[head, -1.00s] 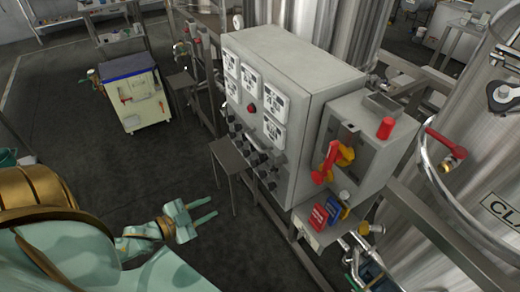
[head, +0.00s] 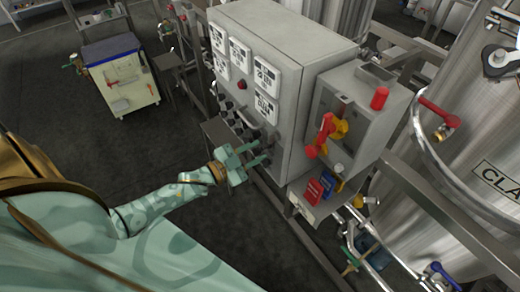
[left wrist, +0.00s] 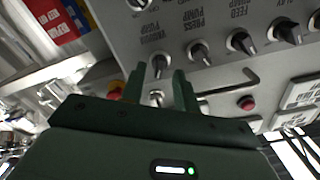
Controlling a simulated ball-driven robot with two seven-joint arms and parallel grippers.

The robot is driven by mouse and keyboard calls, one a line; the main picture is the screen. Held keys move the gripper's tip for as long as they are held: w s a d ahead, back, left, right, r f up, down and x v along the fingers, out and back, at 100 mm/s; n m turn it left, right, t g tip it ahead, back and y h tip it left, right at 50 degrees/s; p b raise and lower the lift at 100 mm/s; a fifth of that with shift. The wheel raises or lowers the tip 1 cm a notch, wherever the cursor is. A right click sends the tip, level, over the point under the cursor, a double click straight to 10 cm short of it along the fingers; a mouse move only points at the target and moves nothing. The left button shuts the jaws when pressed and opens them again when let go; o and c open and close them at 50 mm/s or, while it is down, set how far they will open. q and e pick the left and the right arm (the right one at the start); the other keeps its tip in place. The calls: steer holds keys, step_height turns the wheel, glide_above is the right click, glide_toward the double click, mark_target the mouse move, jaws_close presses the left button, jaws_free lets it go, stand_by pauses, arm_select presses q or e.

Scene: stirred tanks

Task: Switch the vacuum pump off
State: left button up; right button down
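The vacuum pump switch (left wrist: 159,66) is a dark rotary knob on the grey panel, with its label upside down beside it in the left wrist view. My left gripper (left wrist: 160,80) is open, its two green fingers apart and pointing at this knob. The knob shows just past and between the fingertips; I cannot tell whether they touch it. A second small knob (left wrist: 156,98) shows between the fingers. In the head view my left gripper (head: 264,151) is at the lower right of the cabinet front (head: 250,85). My right gripper is not in view.
More knobs, for the press pump (left wrist: 200,52) and feed pump (left wrist: 242,42), sit in the same row. A red button (left wrist: 247,103) is nearby. A box with a red-and-yellow handle (head: 325,135) stands right of the cabinet. A small grey table (head: 217,133) is left of my gripper.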

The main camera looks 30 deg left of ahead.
arm_select(q)
steer(key=shift+x, duration=1.05)
steer(key=shift+c, duration=0.6)
jaws_close()
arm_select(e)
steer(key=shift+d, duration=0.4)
arm_select(q)
steer(key=shift+r+n+p, duration=0.1)
steer(key=shift+n+p, duration=0.7)
steer(key=shift+n, duration=0.4)
steer(key=n+p, duration=0.1)
steer(key=n, duration=0.1)
steer(key=shift+n, duration=0.4)
steer(key=n+p, duration=0.1)
steer(key=n, duration=0.2)
steer(key=shift+n+p, duration=0.6)
steer(key=shift+n, duration=1.3)
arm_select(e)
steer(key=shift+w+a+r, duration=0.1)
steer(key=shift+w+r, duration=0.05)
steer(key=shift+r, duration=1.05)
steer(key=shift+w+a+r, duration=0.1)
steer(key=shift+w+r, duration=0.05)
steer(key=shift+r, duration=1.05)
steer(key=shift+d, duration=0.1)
